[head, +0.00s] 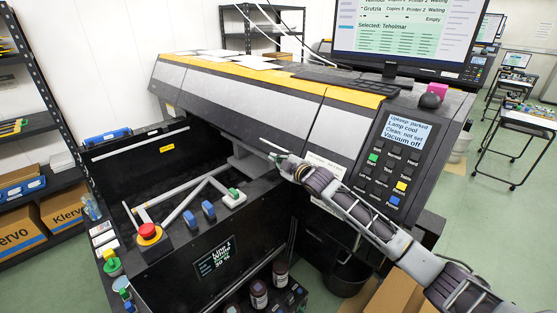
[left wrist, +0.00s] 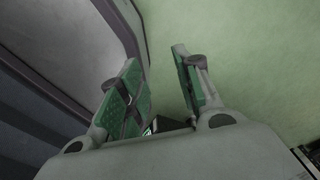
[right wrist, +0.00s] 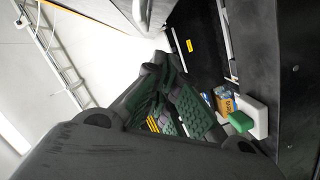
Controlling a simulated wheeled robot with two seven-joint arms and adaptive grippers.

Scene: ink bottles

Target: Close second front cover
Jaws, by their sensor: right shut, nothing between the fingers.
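The big printer's grey sloped front has a long left panel (head: 235,108) and a shorter panel (head: 342,128) next to the keypad, with a seam between them. I cannot tell which one is the second front cover, or whether either is fully shut. Below the long panel a black bay (head: 135,160) stands open. My right gripper (head: 276,157) is at the lower edge of the front near the seam, shut and empty; contact is unclear. Its closed fingers (right wrist: 160,68) show in the right wrist view. My left gripper (left wrist: 157,58) is open and empty, outside the head view.
Dark bottles (head: 259,294) stand below. The keypad (head: 397,160) is right of my right arm.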

